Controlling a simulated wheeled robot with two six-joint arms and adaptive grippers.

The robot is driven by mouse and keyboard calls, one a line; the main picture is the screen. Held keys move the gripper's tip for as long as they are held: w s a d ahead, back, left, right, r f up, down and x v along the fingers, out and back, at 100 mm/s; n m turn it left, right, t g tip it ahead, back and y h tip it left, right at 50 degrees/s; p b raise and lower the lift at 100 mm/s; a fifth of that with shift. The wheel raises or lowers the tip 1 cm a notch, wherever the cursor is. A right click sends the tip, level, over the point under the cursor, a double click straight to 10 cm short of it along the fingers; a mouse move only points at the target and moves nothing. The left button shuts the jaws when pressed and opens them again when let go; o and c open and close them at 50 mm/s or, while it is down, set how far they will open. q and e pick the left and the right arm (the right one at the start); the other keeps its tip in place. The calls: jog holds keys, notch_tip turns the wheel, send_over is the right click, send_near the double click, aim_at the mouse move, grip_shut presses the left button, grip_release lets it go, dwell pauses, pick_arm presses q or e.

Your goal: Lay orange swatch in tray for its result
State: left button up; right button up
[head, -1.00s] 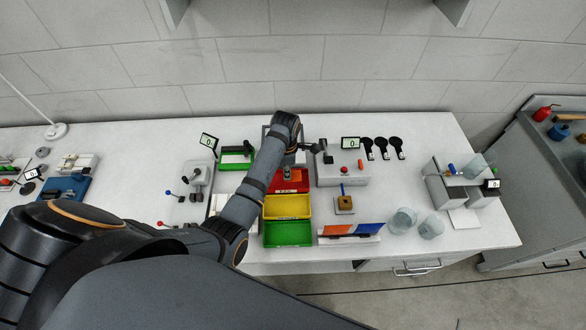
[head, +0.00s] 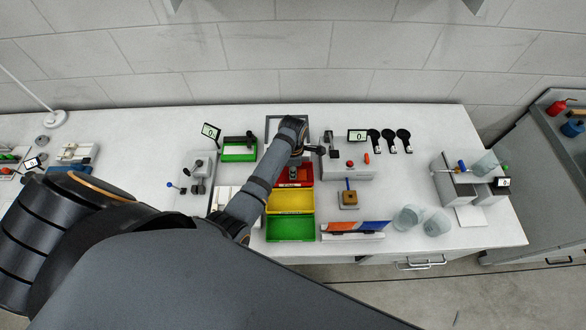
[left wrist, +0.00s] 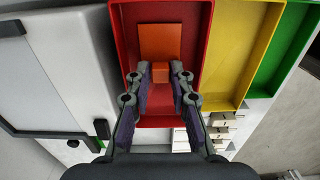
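The orange swatch (left wrist: 160,40) is a flat orange plate in the red tray (left wrist: 120,14). A small orange block (left wrist: 161,73) shows at its near edge. My left gripper (left wrist: 161,70) points down into this tray, its fingers apart on either side of the block with slim gaps visible. Whether the swatch lies flat on the tray floor is hard to tell. In the head view my left gripper (head: 293,172) is over the red tray (head: 305,178), and the swatch is hidden. My right gripper is not in view.
The yellow tray (head: 313,201) and green tray (head: 290,238) stand nearer than the red one. A rack with orange and blue panels (head: 353,228) and two clear cups (head: 407,217) are to the right. A grey instrument (head: 350,172) stands beside the red tray.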

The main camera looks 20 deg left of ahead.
pick_arm(q)
jog(key=shift+o, duration=1.4)
jog(key=shift+s+d+r, duration=0.1)
jog(key=shift+d+r, duration=0.05)
notch_tip(320, 180, up, 13)
jog(key=shift+b, duration=0.3)
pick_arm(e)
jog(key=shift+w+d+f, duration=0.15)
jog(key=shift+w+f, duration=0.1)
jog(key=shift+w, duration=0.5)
